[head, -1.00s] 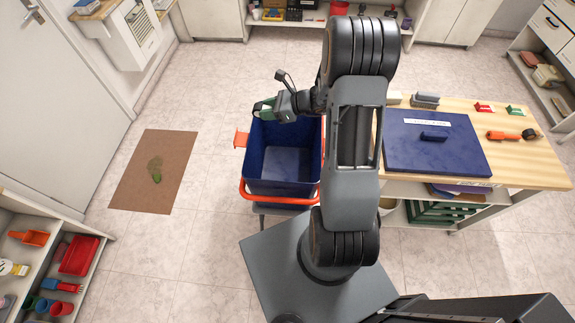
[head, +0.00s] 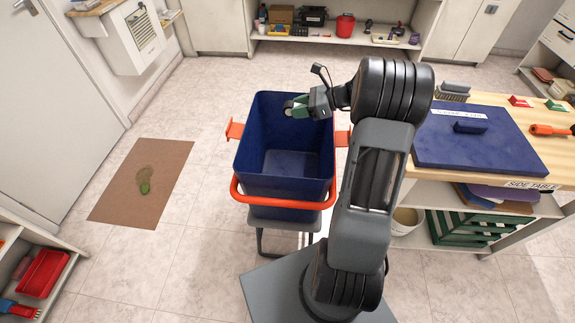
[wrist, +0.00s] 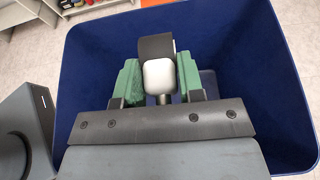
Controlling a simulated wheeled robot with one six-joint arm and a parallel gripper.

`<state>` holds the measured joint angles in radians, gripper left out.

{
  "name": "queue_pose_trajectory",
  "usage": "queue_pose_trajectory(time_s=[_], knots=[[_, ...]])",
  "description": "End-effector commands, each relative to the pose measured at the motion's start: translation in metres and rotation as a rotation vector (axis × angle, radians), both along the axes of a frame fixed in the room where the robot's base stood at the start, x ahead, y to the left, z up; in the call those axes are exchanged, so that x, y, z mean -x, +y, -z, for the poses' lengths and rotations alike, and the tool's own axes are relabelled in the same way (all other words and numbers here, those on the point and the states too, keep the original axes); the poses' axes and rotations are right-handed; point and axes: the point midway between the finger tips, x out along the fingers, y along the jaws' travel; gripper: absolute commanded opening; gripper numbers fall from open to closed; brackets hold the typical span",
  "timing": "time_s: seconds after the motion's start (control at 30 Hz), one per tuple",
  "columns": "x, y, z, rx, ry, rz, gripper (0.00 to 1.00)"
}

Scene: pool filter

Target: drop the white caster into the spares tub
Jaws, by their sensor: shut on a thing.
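My gripper (head: 297,106) is over the far part of the blue tub (head: 245,150), which has orange handles and stands on a grey stand. In the wrist view my gripper (wrist: 160,82) has its green-padded fingers on either side of a white and black caster (wrist: 158,76) and is shut on it. The tub's blue wall (wrist: 260,60) surrounds the caster in that view. In the head view the caster is small and mostly hidden by the fingers. The tub looks empty in its visible part.
A side table (head: 540,170) stands at the right with a blue lid (head: 470,145), a brush (head: 453,90) and an orange-handled tool (head: 550,130) on it. A brown mat (head: 125,200) lies on the floor at the left.

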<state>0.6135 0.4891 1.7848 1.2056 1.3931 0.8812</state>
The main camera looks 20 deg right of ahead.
Motion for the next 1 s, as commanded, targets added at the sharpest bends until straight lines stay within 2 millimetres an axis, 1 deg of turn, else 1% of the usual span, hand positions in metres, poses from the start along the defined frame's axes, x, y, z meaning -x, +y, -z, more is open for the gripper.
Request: queue_pose_trajectory(time_s=[0.17, 0.5, 0.6, 0.7, 0.97, 1.0], knots=[[0.000, 0.000, 0.014, 0.000, 0.000, 0.000, 0.11], [0.000, 0.000, 0.049, 0.001, -0.001, 0.001, 0.11], [0.000, 0.000, 0.056, 0.001, -0.001, 0.001, 0.11], [0.000, 0.000, 0.058, 0.001, -0.001, 0.001, 0.11], [0.000, 0.000, 0.057, 0.001, -0.001, 0.001, 0.11], [0.000, 0.000, 0.057, 0.001, -0.001, 0.001, 0.39]])
